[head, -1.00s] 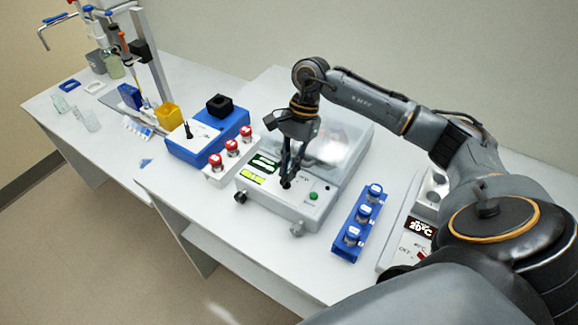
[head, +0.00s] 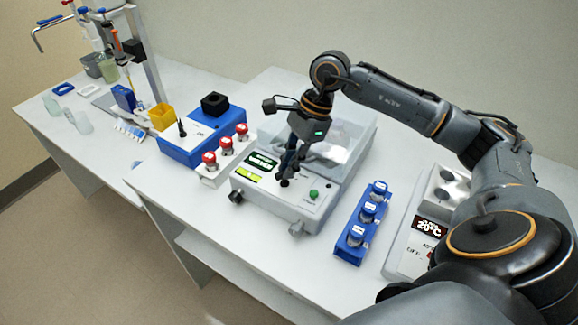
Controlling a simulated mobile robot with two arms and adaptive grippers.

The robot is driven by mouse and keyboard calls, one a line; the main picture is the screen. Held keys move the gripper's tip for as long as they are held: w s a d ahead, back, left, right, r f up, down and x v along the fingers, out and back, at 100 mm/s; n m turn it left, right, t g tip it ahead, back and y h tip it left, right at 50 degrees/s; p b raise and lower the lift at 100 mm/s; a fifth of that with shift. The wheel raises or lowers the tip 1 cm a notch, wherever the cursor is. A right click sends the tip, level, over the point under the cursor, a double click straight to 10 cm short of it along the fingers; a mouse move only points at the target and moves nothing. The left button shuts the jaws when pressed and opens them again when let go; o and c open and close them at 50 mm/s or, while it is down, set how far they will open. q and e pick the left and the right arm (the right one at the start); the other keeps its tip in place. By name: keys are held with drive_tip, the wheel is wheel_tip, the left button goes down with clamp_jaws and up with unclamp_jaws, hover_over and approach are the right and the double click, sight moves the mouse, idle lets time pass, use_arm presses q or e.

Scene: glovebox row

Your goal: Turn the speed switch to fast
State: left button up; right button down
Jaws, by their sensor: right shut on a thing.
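A grey-white machine (head: 262,203) with a clear lid stands mid-table. Its front panel carries a dark display with green digits (head: 262,162), a yellow-green label (head: 248,174), a green button (head: 313,194) and a small black switch knob (head: 284,183), which I take as the speed switch. My right gripper (head: 287,172) points down at the panel, its fingers shut around the knob and hiding most of it. The knob's exact setting cannot be read. My left gripper is not in view.
A rack of red-capped vials (head: 209,172) stands left of the machine, and a blue rack of blue-capped vials (head: 347,247) stands right. A blue device (head: 180,152) lies further left. A heater with a 20°C display (head: 430,228) is at the right. Bare table (head: 160,195) shows at the front left.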

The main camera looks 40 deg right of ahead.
idle(0.4)
drive_tip(key=c, duration=1.4)
unclamp_jaws()
